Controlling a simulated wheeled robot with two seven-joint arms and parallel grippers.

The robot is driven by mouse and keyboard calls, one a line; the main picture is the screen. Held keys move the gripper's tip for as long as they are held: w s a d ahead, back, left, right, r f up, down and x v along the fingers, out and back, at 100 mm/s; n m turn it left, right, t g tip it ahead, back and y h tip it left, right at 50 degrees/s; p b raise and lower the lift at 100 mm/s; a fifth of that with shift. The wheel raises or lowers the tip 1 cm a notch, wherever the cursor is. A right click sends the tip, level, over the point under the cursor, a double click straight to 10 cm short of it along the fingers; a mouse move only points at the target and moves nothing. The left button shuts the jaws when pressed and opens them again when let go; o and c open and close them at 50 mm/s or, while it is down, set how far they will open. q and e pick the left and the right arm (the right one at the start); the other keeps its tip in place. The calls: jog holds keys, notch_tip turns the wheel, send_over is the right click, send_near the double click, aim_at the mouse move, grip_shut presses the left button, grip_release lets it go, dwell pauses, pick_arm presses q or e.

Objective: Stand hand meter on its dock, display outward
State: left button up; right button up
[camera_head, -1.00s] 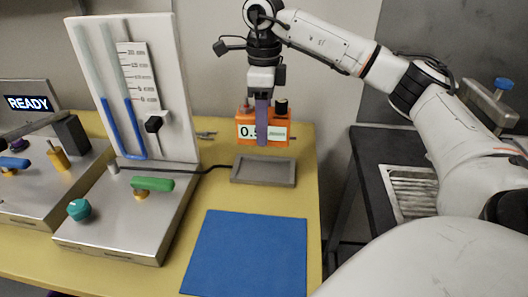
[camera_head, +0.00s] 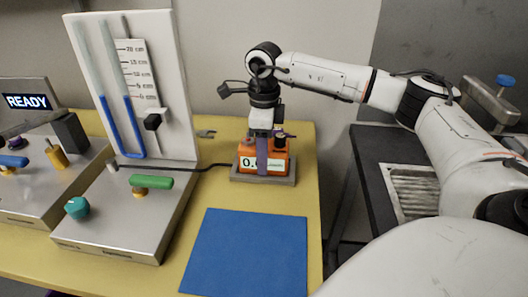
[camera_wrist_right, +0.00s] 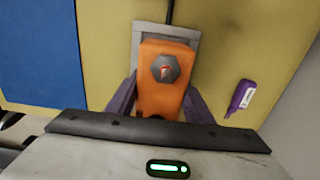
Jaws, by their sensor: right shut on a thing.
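The orange hand meter (camera_head: 247,152) is upright in my right gripper (camera_head: 262,157), one purple finger crossing the front of its display. The display faces the head camera; part of its digits is covered. The meter's base is at the grey dock (camera_head: 263,181), within its outline; I cannot tell whether it is fully seated. In the right wrist view, the meter (camera_wrist_right: 160,100) is seen from above between the two purple fingers, with the grey dock (camera_wrist_right: 165,31) showing around its far end. My left gripper is not in view.
A blue mat (camera_head: 247,250) lies in front of the dock. A steel manometer stand (camera_head: 125,215) with a green handle is to the left, its cable running to the dock. A purple item (camera_wrist_right: 240,98) lies beside the dock in the wrist view.

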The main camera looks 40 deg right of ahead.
jog(key=shift+f, duration=0.3)
jog(key=o, duration=1.4)
jog(key=shift+s+a+f, duration=0.1)
jog(key=shift+s+f, duration=0.05)
jog(key=shift+f, duration=0.05)
jog(key=shift+o, duration=0.3)
jog(key=shift+a+f, duration=0.1)
jog(key=shift+a, duration=0.1)
jog(key=r, duration=0.9)
jog(key=r+p, duration=0.1)
jog(key=r, duration=0.3)
jog(key=shift+d+r, duration=0.2)
jog(key=shift+d, duration=0.05)
jog(key=shift+w, duration=0.2)
